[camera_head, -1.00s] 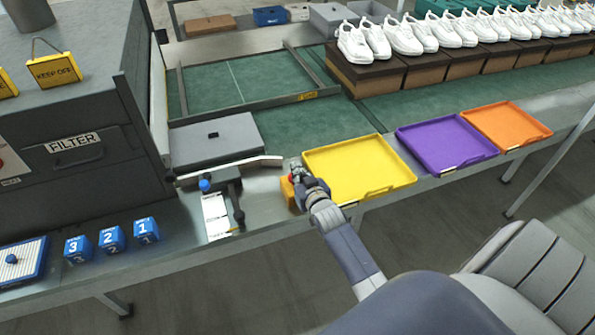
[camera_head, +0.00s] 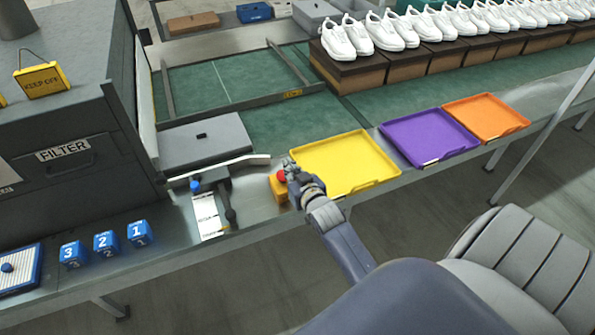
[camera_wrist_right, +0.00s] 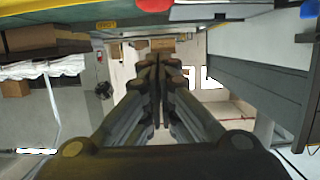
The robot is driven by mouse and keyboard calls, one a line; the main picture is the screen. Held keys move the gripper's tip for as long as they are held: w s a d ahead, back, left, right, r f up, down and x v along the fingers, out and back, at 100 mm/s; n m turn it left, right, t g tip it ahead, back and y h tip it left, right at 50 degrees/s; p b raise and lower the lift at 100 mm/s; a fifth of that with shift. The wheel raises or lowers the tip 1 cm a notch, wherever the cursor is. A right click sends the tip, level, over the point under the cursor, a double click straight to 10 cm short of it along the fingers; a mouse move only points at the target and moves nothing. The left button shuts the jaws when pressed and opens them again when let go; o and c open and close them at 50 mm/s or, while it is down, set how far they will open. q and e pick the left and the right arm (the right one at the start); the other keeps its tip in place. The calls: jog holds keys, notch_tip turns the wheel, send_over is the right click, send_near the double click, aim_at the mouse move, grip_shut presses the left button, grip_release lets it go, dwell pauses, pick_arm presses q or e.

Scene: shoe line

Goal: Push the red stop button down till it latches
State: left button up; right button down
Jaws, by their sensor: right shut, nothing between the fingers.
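The red stop button (camera_head: 282,176) sits on a small yellow-orange box (camera_head: 279,191) at the front of the metal bench, left of the yellow tray. In the head view my right gripper (camera_head: 289,163) is just above and to the right of the button, with its fingers shut and empty. I cannot tell from the head view whether it touches the button. In the right wrist view the closed fingers (camera_wrist_right: 160,62) point away, and the red button (camera_wrist_right: 154,5) shows at the top edge, apart from the fingertips. My left gripper is not in view.
Yellow (camera_head: 345,163), purple (camera_head: 430,136) and orange (camera_head: 486,117) trays line the bench to the right. Left of the button are a blue-knobbed lever (camera_head: 228,203), a white card (camera_head: 208,217) and numbered blue cubes (camera_head: 105,243). White shoes stand on boxes behind.

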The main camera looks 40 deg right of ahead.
jog(key=v, duration=0.5)
jog(key=shift+s+r+b, duration=0.1)
jog(key=shift+b, duration=0.25)
